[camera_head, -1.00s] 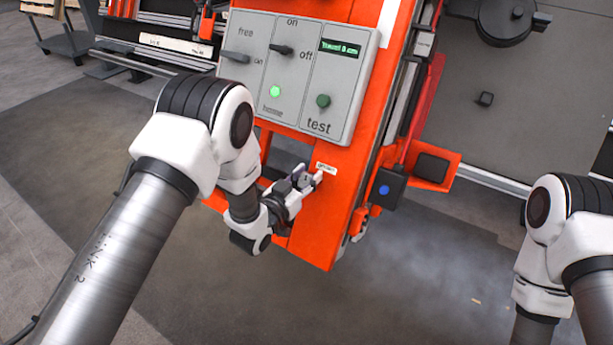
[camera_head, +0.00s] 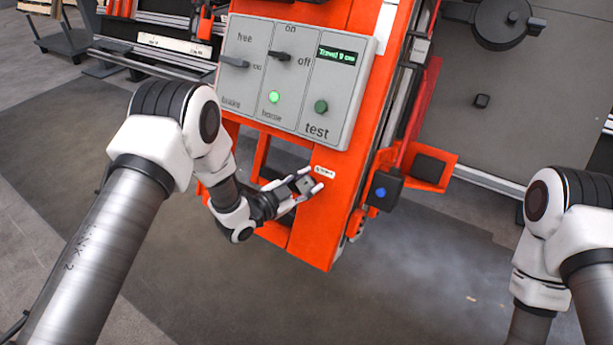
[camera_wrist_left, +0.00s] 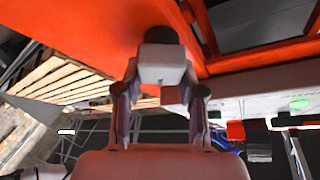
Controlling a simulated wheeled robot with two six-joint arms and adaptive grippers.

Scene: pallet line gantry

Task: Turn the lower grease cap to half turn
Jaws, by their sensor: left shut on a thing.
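In the left wrist view my left gripper (camera_wrist_left: 160,78) has one finger on each side of the cap. In the head view the fingers mostly hide the cap, and I cannot read its turn angle. My right gripper is out of view.
A grey control panel (camera_head: 345,95) with switches, a lit green lamp (camera_head: 274,97) and a small display sits above the gripper. A dark box with a blue button (camera_head: 381,192) is on the post's right side. The floor at lower right is clear.

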